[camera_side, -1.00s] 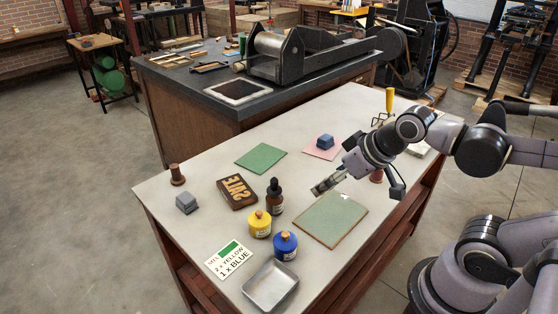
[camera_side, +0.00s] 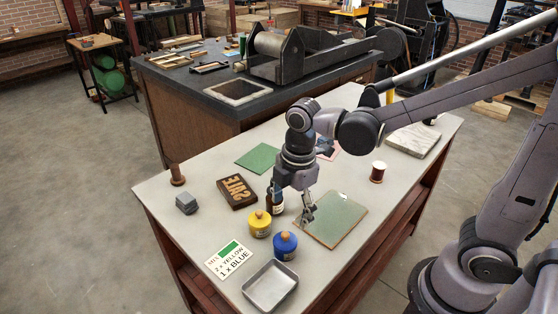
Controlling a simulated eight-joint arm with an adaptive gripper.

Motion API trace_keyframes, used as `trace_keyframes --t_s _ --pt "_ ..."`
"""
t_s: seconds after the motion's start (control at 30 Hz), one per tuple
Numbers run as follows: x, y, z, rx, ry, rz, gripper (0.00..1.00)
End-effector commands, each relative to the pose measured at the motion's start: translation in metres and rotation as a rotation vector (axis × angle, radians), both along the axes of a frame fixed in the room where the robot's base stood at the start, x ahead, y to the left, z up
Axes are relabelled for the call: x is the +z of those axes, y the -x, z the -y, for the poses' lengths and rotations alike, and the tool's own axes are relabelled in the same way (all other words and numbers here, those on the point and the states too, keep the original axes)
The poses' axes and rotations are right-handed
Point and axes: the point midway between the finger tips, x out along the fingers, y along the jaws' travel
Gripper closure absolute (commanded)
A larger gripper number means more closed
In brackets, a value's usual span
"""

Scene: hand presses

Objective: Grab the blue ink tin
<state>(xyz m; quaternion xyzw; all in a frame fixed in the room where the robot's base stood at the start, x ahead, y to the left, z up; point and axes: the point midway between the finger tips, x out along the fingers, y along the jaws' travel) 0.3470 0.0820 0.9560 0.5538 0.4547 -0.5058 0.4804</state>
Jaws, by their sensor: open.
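The blue ink tin (camera_side: 285,246) stands upright on the pale table, just behind the metal tray and to the right of the yellow ink tin (camera_side: 259,224). My gripper (camera_side: 308,216) points down, open and empty, above and a little behind the blue tin, over the left edge of the green board (camera_side: 332,219). It is apart from the tin. The brown dropper bottle (camera_side: 275,202) is partly hidden behind my gripper.
A metal tray (camera_side: 270,305) lies at the front, with a printed card (camera_side: 229,259) to its left. A wooden type block (camera_side: 237,193), a grey block (camera_side: 187,204) and a spool (camera_side: 377,172) stand around. A stone slab (camera_side: 413,140) lies at the back right.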

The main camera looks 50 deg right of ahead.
Motion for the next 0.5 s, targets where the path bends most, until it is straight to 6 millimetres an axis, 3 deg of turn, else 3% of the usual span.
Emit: trace_keyframes --t_s 0.2,0.5 --pt "-0.014 -0.003 -0.012 0.195 0.024 -0.067 0.22" --pt "-0.043 -0.004 -0.013 0.215 0.026 -0.074 0.22"
